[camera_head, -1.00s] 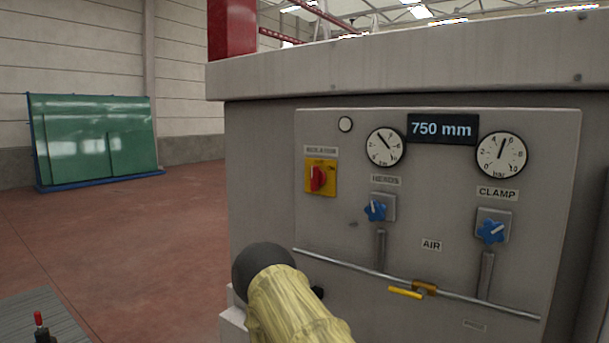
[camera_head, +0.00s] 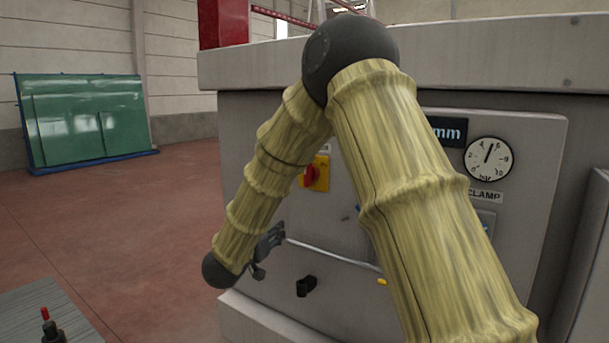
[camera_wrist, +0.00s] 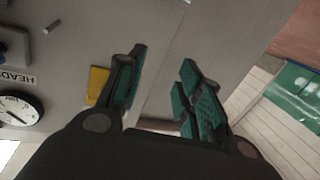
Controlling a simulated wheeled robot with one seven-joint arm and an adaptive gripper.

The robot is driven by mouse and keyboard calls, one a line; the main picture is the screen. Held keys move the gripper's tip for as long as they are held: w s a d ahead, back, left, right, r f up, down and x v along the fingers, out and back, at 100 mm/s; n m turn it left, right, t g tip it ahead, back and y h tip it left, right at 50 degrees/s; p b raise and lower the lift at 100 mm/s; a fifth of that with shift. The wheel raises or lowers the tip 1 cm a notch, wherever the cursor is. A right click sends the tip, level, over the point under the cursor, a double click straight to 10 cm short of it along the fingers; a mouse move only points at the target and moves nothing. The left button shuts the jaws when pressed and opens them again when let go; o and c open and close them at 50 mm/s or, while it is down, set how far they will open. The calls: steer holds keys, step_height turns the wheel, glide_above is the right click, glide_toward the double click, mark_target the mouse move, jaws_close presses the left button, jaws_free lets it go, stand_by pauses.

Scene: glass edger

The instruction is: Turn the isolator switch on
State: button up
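The isolator switch is a red knob (camera_head: 309,177) on a yellow plate (camera_head: 322,173) at the left of the grey machine panel. My arm covers part of its surroundings in the head view. In the wrist view part of the yellow plate (camera_wrist: 97,84) shows just left of the left finger; the red knob is hidden there. My gripper (camera_wrist: 163,68) is open, with teal pads apart and nothing between them. In the head view my gripper (camera_head: 268,243) is small and partly hidden, below and left of the switch and apart from it.
A pressure gauge (camera_head: 489,158) and the CLAMP label (camera_head: 485,196) are on the panel's right. A thin metal rail (camera_head: 330,254) crosses below the switch. A green glass rack (camera_head: 85,122) stands far left.

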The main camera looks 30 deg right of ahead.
mark_target(309, 174)
step_height(309, 174, up, 15)
steer(key=s+d+m+g+h+p, duration=0.1)
steer(key=s+d+m+g+h, duration=0.1)
steer(key=d+m+g+h, duration=0.15)
steer(key=p+x, duration=0.3)
steer(key=x, duration=0.7)
steer(key=shift+w+f+y+p, duration=0.25)
steer(key=shift+f+y+p, duration=0.05)
steer(key=shift+f+y, duration=0.15)
steer(key=shift+a+m, duration=0.1)
steer(key=shift+m, duration=0.15)
jaws_close()
